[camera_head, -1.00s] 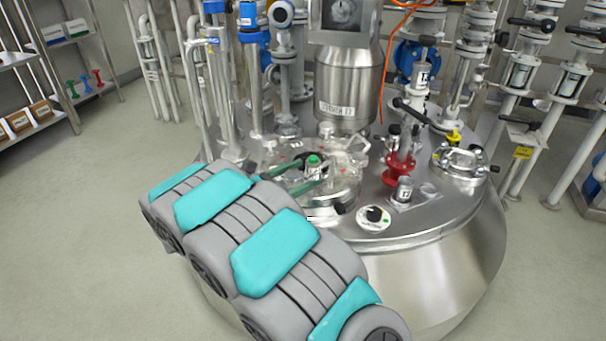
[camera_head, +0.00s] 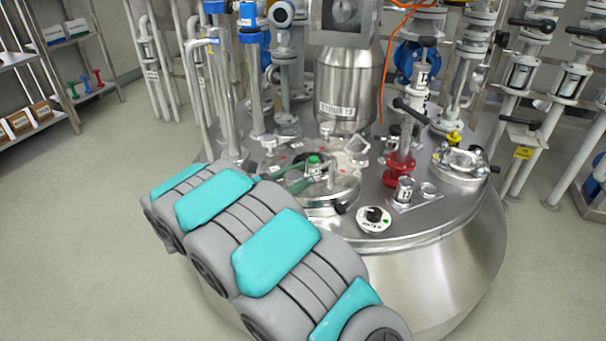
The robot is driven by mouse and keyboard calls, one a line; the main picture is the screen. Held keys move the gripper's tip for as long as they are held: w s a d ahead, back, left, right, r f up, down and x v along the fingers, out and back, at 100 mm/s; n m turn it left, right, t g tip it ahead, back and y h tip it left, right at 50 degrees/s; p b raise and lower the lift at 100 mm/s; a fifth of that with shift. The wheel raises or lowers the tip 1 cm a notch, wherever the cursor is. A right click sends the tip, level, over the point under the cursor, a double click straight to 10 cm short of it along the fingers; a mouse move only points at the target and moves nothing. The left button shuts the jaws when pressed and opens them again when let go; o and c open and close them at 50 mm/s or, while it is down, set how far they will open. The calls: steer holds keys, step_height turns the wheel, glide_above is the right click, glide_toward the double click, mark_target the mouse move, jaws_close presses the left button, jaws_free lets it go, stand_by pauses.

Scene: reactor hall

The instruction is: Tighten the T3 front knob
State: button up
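The round hatch (camera_head: 335,192) with a clear cover sits on the steel reactor lid, left of centre. A small knob with a bright green top (camera_head: 314,160) stands over it. A dark knob (camera_head: 340,207) is at the hatch's front edge. Another black knob on a white round dial (camera_head: 374,216) is on the lid in front. No T3 label can be read clearly, so I cannot tell which knob is meant.
A red flanged valve (camera_head: 399,170) and a second clamped port (camera_head: 461,165) stand on the lid to the right. A steel motor housing (camera_head: 348,90) rises behind the hatch. Pipes crowd the back. A shelf rack (camera_head: 40,85) is at far left; the left floor is clear.

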steer(key=shift+d+r+m+g+h+p, duration=0.1)
steer(key=shift+r+m+g+h+p, duration=0.3)
steer(key=shift+p, duration=0.7)
steer(key=shift+c, duration=0.2)
steer(key=shift+f+g+p, duration=0.1)
steer(key=shift+g+p, duration=0.2)
steer(key=shift+p, duration=0.05)
steer(key=shift+m+p, duration=0.3)
steer(key=shift+s+f+g+h, duration=0.1)
steer(key=shift+f+g+h, duration=0.1)
steer(key=shift+g+h, duration=0.1)
steer(key=shift+f, duration=0.1)
steer(key=o, duration=1.4)
steer(key=shift+c, duration=0.2)
steer(key=shift+s, duration=0.1)
